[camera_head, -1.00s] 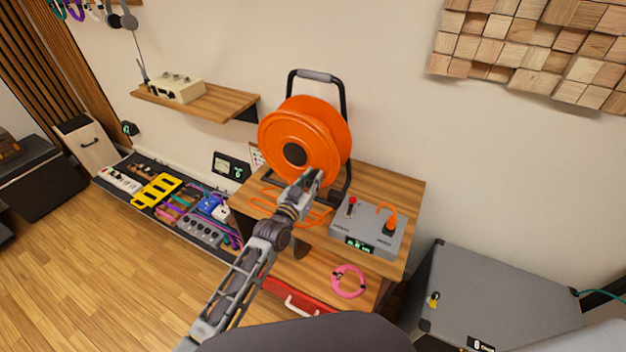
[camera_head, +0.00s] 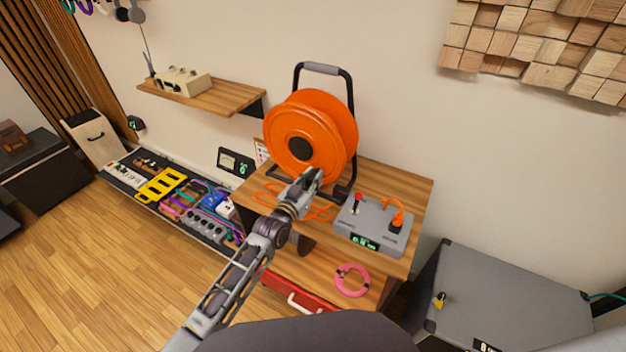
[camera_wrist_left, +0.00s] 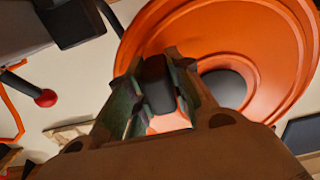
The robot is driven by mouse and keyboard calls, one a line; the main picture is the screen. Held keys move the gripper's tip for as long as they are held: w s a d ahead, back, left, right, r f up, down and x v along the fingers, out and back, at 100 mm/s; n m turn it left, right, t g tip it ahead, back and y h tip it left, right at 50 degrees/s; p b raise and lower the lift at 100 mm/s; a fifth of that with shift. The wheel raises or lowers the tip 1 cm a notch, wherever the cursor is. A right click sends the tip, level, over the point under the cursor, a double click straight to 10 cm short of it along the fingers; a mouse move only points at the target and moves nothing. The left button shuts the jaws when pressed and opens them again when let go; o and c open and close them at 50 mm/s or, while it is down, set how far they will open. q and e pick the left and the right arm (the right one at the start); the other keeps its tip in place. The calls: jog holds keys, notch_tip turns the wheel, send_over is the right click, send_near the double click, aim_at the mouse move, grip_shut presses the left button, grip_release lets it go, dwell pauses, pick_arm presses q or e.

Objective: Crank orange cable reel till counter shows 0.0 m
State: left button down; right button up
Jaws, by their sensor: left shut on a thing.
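The orange cable reel (camera_head: 308,118) stands upright in a black frame on a wooden table, its dark hub (camera_head: 301,148) facing me. My left gripper (camera_head: 312,179) is at the lower front of the reel. In the left wrist view, its fingers (camera_wrist_left: 158,92) are closed around a dark crank handle (camera_wrist_left: 155,72) in front of the orange disc (camera_wrist_left: 262,45). The handle is hidden by the gripper in the head view. A grey counter box (camera_head: 378,222) beside the reel has a lit green display (camera_head: 364,242), too small to read. My right gripper is not in view.
Loose orange cable (camera_head: 272,190) lies on the table (camera_head: 405,180) below the reel. A pink cable coil (camera_head: 352,281) lies on the lower shelf. A red-tipped lever (camera_head: 358,198) stands on the counter box. A grey case (camera_head: 510,290) stands at right.

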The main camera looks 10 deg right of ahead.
pick_arm(q)
jog(key=shift+w+a+f, duration=0.15)
jog(key=shift+w+a, duration=0.05)
jog(key=shift+w+a+f+b, duration=0.15)
jog(key=shift+a+f+b, duration=0.05)
jog(key=shift+b, duration=0.2)
jog(key=shift+w+a+f+b, duration=0.5)
jog(key=shift+a+f+b, duration=0.05)
jog(key=shift+a, duration=0.25)
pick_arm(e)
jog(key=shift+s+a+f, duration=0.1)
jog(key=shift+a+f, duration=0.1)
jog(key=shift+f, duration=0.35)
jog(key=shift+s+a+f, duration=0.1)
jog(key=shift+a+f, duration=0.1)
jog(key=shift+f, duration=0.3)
pick_arm(q)
jog(key=shift+w+a+f+b, duration=0.25)
jog(key=shift+w+a+b, duration=0.15)
jog(key=shift+w+a, duration=0.25)
jog(key=shift+w+a+f+b, duration=0.2)
jog(key=shift+w+a+b, duration=0.2)
jog(key=shift+a, duration=0.3)
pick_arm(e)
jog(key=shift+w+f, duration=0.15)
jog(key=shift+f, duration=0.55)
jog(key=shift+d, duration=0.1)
